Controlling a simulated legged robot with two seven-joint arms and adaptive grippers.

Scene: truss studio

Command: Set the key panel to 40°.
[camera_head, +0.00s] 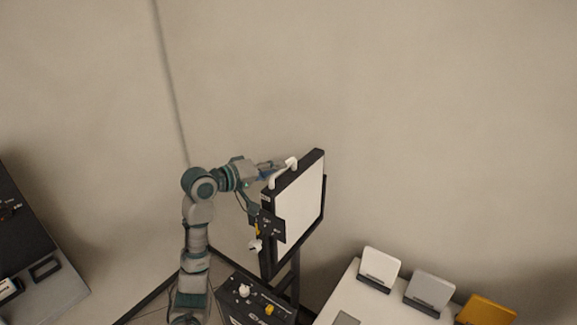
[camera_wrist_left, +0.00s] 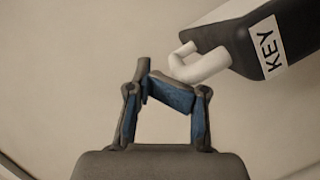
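The key panel (camera_head: 300,205) is a square white face in a black frame, on a dark stand, tilted in the head view. In the left wrist view its dark housing (camera_wrist_left: 240,45) carries a "KEY" label. A white bar handle (camera_head: 283,172) stands out from its edge; it also shows in the left wrist view (camera_wrist_left: 205,67). My left gripper (camera_wrist_left: 147,80) has its fingertips together with nothing visible between them. It is right beside the handle; I cannot tell whether they touch. A black plate with small markings (camera_head: 266,226) sits on the panel's side, too small to read. My right gripper is out of view.
A black control box (camera_head: 257,305) with a white and a yellow knob lies below the panel. At right, a white table (camera_head: 345,300) holds white, grey and yellow upright plates. A dark unit (camera_head: 22,235) stands at far left. Bare wall is behind.

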